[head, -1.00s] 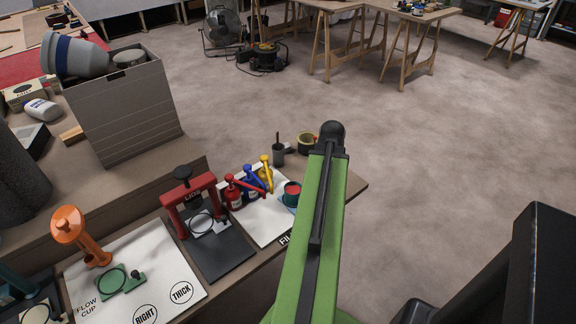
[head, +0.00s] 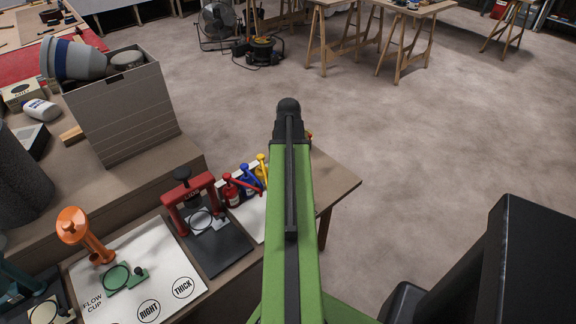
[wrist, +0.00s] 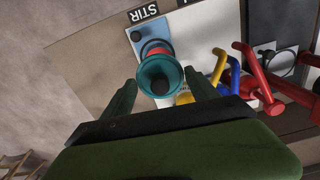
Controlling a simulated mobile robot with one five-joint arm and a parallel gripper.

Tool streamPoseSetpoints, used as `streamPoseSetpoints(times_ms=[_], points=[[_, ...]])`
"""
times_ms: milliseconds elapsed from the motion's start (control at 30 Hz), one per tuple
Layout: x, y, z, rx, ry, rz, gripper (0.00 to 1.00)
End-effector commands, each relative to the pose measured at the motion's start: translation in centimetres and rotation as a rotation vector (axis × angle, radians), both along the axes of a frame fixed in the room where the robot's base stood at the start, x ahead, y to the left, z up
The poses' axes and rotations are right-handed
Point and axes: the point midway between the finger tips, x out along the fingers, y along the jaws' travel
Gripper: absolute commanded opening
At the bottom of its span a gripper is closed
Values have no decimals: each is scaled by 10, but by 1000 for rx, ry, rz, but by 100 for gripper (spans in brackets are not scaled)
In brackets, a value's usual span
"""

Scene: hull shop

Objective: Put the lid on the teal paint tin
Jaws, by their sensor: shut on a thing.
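My gripper (wrist: 160,77) shows in the wrist view, its two dark green fingers on either side of a round teal lid (wrist: 170,70) with a dark knob. It is shut on this lid. In the head view my green arm hides the gripper, lid and tin.
Red, blue and yellow pump bottles (head: 245,183) stand close beside the tin's spot. A red press (head: 190,205) and an orange-handled tool (head: 82,235) stand further left on the bench (head: 335,175). A large grey box (head: 125,105) stands behind. The floor at right is clear.

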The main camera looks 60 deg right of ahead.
Motion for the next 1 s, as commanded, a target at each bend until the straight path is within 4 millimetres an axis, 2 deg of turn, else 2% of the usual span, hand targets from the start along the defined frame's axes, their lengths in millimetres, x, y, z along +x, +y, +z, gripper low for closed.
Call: streamPoseSetpoints(times_ms=[600,1000], points=[[-1,0,-61,0,0,-3,31],[-1,-1,-63,0,0,-4,31]])
